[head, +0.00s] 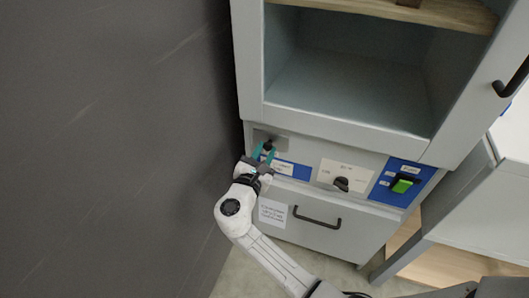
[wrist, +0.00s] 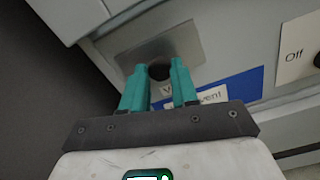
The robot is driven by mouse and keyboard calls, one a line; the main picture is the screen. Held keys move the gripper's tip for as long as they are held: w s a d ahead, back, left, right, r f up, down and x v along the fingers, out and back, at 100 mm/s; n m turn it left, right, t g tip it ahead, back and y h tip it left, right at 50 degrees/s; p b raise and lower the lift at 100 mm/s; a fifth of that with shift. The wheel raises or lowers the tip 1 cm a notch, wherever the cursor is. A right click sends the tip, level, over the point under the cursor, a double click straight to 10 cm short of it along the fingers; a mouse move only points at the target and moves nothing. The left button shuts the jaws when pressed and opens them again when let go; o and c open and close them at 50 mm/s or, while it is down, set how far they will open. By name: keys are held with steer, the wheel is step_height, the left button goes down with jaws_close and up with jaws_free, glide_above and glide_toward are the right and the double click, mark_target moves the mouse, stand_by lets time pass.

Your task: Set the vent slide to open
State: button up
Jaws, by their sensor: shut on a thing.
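The vent slide is a dark round knob (wrist: 159,70) on a grey metal plate (wrist: 184,40), at the upper left of the cabinet's control strip. The plate also shows in the head view (head: 277,141). A blue label (wrist: 240,86) with partly hidden lettering ending in "vent" lies just below it. My gripper (head: 263,151) reaches the knob from the front. Its two teal fingers stand on either side of the knob in the wrist view (wrist: 159,78) and are shut on it. The fingers partly hide the knob and the slot, so I cannot tell the slide's position.
Right of the vent are a dark rotary knob (head: 341,184) on a white label and a green switch (head: 402,186) on a blue panel. Below is a drawer with a black handle (head: 317,217). A dark wall (head: 120,130) stands close on the left.

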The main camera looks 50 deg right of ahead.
jaws_close()
steer(key=s+d+p, duration=0.3)
steer(key=s, duration=0.5)
steer(key=shift+s+p, duration=0.2)
steer(key=shift+p, duration=0.1)
steer(key=shift+f, duration=0.1)
steer(key=o, duration=0.9)
jaws_free()
steer(key=shift+s, duration=0.1)
